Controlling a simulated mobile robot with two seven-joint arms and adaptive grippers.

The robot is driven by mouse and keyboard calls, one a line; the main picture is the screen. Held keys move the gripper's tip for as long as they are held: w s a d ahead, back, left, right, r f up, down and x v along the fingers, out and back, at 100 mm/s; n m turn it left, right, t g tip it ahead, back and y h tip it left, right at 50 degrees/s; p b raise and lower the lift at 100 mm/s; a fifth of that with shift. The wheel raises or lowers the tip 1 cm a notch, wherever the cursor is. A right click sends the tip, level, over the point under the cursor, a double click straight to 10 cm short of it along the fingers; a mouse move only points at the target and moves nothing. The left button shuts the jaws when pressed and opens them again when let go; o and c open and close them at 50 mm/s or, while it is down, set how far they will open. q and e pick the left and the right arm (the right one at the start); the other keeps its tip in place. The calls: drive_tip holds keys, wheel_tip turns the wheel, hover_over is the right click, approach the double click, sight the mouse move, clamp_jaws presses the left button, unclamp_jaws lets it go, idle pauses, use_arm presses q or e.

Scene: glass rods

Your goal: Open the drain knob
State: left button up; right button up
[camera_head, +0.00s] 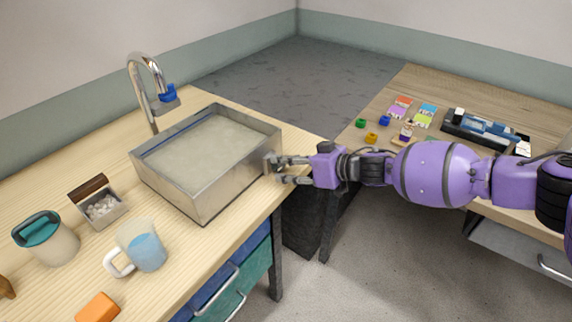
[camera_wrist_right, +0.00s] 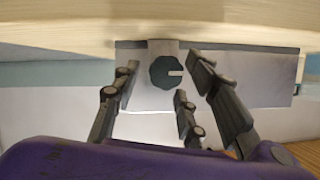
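The drain knob (camera_wrist_right: 166,73) is a dark grey, many-sided disc with a pale slot pointing right, on a light metal plate in the right wrist view. In the head view, the metal sink box (camera_head: 215,190) holds cloudy, pale liquid. My right gripper (camera_head: 278,170) is at the right wall of the box, its fingers pointing left. In the wrist view its fingers (camera_wrist_right: 164,68) are spread, with the knob between them in the picture; I cannot tell whether they touch it. The gripper hides the knob in the head view. My left gripper is not in view.
A curved tap (camera_head: 145,85) stands behind the sink. A mug with blue liquid (camera_head: 147,245), a teal-lidded cup (camera_head: 50,240), a small box (camera_head: 103,208) and an orange block (camera_head: 98,308) stand on the wooden worktop. Floor separates it from the right table (camera_head: 440,85).

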drive_tip(key=shift+w+a+f, duration=0.15)
drive_tip(key=shift+w+a, duration=0.1)
drive_tip(key=shift+a, duration=0.1)
drive_tip(key=shift+c, duration=0.5)
